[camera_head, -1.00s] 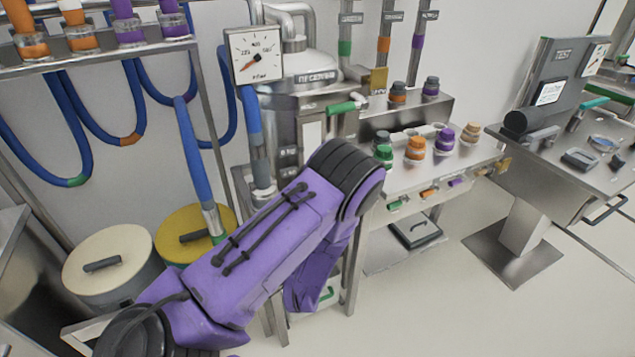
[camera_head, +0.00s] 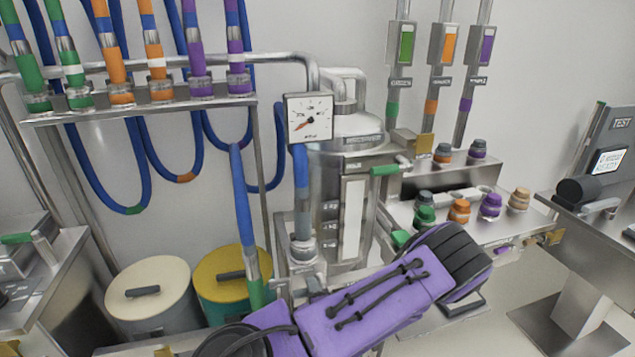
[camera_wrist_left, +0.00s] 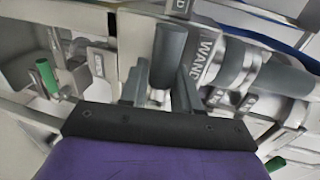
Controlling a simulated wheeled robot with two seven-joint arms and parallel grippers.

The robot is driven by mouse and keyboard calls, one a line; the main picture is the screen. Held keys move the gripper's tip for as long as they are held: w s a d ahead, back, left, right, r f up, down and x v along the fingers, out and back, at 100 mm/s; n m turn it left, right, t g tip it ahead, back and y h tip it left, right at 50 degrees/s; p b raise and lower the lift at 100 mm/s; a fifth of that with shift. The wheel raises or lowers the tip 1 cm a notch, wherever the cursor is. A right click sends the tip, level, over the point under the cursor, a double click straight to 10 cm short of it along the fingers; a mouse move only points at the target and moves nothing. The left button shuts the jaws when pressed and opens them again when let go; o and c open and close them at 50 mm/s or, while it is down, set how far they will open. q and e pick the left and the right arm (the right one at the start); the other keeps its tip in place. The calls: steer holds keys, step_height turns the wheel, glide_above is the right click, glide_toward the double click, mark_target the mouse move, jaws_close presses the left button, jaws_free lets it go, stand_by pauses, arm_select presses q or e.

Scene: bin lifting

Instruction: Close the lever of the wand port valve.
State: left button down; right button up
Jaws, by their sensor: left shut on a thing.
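In the left wrist view, the wand port (camera_wrist_left: 232,68) is a metal pipe fitting with a grey sleeve and a collar marked WAND. Its valve lever is a dark grey handle (camera_wrist_left: 168,52) just left of the collar. My left gripper (camera_wrist_left: 161,88) has its two grey fingers on either side of the lever and is shut on it. In the head view my purple left arm covers much of the lower middle, and the lever cannot be made out there. My right gripper is not in view.
A pressure gauge (camera_head: 310,118) is beside the metal vessel. A cream-lidded drum (camera_head: 150,284) and a yellow-lidded drum (camera_head: 222,270) stand at left. A bench with coloured knobs (camera_head: 480,228) is at right. Blue hoses (camera_head: 243,205) hang from a rack.

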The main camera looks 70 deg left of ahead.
arm_select(q)
steer(key=c, duration=1)
jaws_free()
steer(key=shift+o, duration=0.2)
steer(key=b+v, duration=0.2)
steer(key=v, duration=0.8)
steer(key=shift+d, duration=0.25)
steer(key=shift+r, duration=0.1)
